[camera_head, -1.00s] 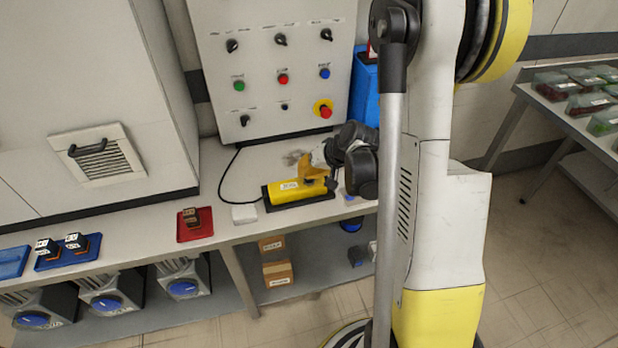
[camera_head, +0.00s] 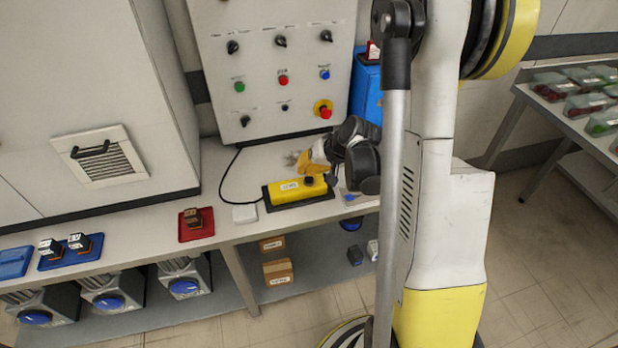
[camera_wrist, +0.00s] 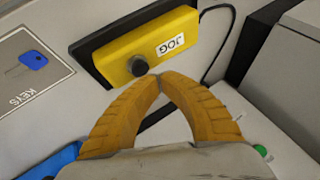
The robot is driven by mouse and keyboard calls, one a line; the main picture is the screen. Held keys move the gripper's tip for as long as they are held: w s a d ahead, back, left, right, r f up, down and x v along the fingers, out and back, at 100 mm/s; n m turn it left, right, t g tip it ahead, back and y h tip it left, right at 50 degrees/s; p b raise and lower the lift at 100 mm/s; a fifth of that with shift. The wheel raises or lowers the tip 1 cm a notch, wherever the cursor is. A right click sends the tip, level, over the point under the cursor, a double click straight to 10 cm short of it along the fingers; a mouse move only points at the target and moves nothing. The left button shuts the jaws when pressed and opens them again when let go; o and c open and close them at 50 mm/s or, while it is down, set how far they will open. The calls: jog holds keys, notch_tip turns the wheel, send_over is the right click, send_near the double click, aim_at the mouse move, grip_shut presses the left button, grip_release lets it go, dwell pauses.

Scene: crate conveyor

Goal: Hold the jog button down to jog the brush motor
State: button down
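The jog box is a yellow housing (camera_wrist: 158,50) on a black base with a "JOG" label and a black round button (camera_wrist: 138,64) near one end. In the head view the yellow box (camera_head: 285,192) lies on the bench and its black button (camera_head: 309,181) shows clear. My gripper (camera_wrist: 160,78) has orange fingers whose tips meet, with nothing seen between them. In the wrist view the tips appear just beside the button. In the head view my gripper (camera_head: 305,166) is just behind and above the box's button end, apparently apart from it.
A control panel (camera_head: 262,108) with knobs and coloured buttons stands behind. A red tray (camera_head: 208,230) sits to the left. A "KEYS" plate (camera_wrist: 25,75) with a blue key lies beside the box.

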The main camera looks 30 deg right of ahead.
aim_at(305, 177)
jog(key=shift+r+p, duration=1.8)
jog(key=shift+r, duration=0.75)
jog(key=s+a+r+n+h, duration=0.2)
jog(key=s+a+r+n, duration=0.3)
jog(key=s+a+r, duration=0.9)
jog(key=s+r, duration=0.2)
jog(key=s, duration=0.2)
jog(key=shift+s+a+r+h, duration=0.3)
jog(key=shift+s+a, duration=0.05)
jog(key=shift+a, duration=0.05)
